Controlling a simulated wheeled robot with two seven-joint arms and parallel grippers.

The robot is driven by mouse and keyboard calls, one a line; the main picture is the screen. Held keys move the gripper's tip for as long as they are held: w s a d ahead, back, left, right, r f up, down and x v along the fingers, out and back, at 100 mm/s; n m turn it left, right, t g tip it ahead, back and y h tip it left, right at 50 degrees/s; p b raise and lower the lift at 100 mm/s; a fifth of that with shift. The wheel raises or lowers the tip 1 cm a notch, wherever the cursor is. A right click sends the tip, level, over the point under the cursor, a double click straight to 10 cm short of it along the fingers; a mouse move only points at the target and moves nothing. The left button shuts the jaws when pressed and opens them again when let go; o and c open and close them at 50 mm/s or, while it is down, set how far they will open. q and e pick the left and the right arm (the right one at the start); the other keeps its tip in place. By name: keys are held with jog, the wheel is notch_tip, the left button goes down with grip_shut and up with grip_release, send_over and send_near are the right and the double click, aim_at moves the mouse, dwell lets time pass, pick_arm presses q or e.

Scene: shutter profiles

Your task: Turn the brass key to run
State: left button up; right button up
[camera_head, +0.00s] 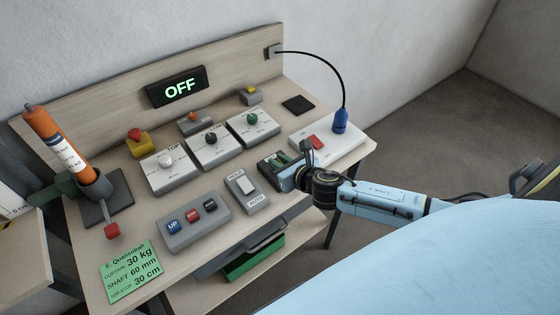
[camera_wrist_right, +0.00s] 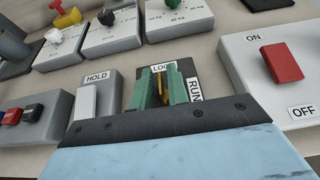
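The brass key (camera_wrist_right: 158,88) stands in a dark switch plate marked LOCK (camera_wrist_right: 161,69) and RUN (camera_wrist_right: 195,89). In the wrist view, the key shows as a thin upright sliver between the two green fingers of my right gripper (camera_wrist_right: 162,90). The fingers are apart, one on each side of the key, with dark gaps showing; its lower part is hidden by the gripper body. In the head view, my right gripper (camera_head: 283,163) covers most of the key switch (camera_head: 268,172). The display (camera_head: 178,88) reads OFF. My left gripper is not in view.
A box with a red rocker switch (camera_head: 315,142) and a blue lamp head (camera_head: 340,121) stand right of the key. A HOLD/AUTO switch (camera_head: 246,190) is close on the left. Several knob boxes stand behind. An orange tube (camera_head: 55,140) stands at the far left.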

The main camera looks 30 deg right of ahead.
grip_shut()
jog(key=shift+m+h, duration=0.4)
jog(key=m+h+p, duration=0.1)
jog(key=h, duration=0.1)
jog(key=m+h+p, duration=0.1)
jog(key=m+h, duration=0.1)
jog(key=shift+a+r+m+g+p, duration=0.1)
jog(key=shift+a+m+g+p, duration=0.05)
jog(key=shift+m+g+p, duration=0.2)
jog(key=m+g+h+p, duration=0.1)
jog(key=m+h, duration=0.1)
jog(key=h, duration=0.1)
jog(key=shift+m, duration=0.25)
jog(key=m+g+h, duration=0.2)
jog(key=shift+w+m+h, duration=0.1)
jog(key=shift+m+h, duration=0.3)
jog(key=m+g+h, duration=0.2)
jog(key=m+g, duration=0.1)
jog(key=shift+m+g, duration=0.25)
jog(key=shift+m, duration=0.05)
jog(key=m+g+h+b, duration=0.1)
jog(key=m+g, duration=0.2)
jog(key=shift+h+b, duration=0.4)
jog(key=shift+m+g+b, duration=0.55)
jog(key=shift+m+g, duration=0.25)
jog(key=shift+g, duration=0.2)
